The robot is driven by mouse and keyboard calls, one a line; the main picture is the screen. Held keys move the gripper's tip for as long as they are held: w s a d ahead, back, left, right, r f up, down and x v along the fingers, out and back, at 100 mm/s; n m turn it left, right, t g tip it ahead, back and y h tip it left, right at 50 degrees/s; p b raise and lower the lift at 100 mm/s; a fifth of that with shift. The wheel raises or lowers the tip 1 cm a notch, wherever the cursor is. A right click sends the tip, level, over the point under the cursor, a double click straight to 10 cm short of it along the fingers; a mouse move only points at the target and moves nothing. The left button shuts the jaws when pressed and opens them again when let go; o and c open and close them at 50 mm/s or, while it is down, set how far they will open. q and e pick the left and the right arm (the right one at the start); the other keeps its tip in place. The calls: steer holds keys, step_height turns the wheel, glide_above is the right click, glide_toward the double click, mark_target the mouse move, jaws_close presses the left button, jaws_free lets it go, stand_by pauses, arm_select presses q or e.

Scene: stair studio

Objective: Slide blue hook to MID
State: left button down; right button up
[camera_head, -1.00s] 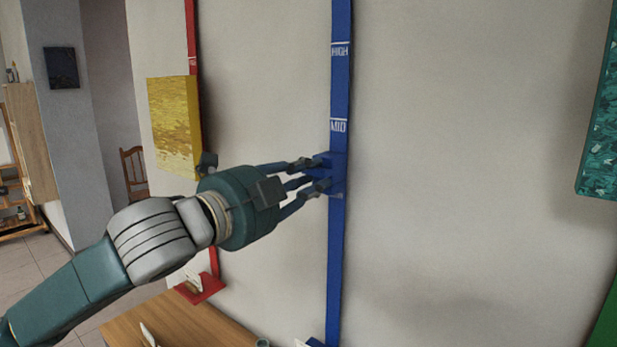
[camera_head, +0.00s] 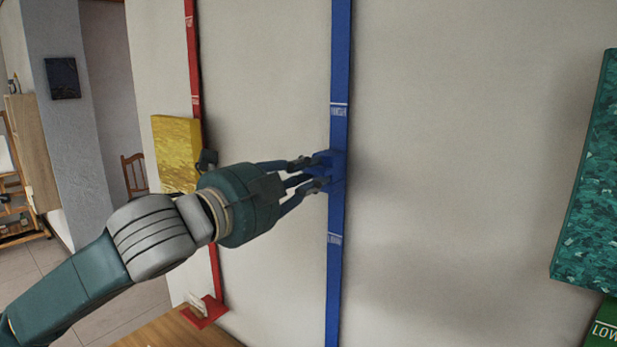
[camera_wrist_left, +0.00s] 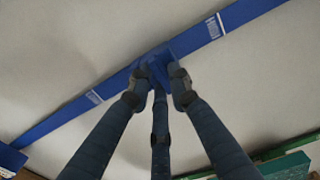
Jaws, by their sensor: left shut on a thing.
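The blue hook (camera_head: 336,170) sits on the upright blue rail (camera_head: 333,283) on the wall. My left gripper (camera_head: 318,171) is shut on the hook from the left, its fingers around the protruding part. In the left wrist view the hook (camera_wrist_left: 157,65) is between the fingertips, with one mark on each side at similar distances. My right gripper is out of view.
A red rail (camera_head: 195,60) with a yellow panel (camera_head: 176,150) stands to the left. A red base piece (camera_head: 205,312) is by the wooden tabletop (camera_head: 170,332). A teal panel (camera_head: 590,200) and green piece (camera_head: 606,328) are at right. The wall right of the rail is clear.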

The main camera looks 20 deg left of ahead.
arm_select(q)
step_height(320, 180, up, 3)
steer(key=shift+f+p, duration=0.2)
steer(key=shift+p, duration=0.2)
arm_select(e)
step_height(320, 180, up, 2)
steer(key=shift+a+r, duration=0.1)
arm_select(q)
steer(key=shift+f, duration=0.1)
steer(key=c, duration=1.7)
jaws_free()
steer(key=v, duration=0.7)
steer(key=shift+s+a, duration=0.15)
steer(key=shift+s, duration=0.15)
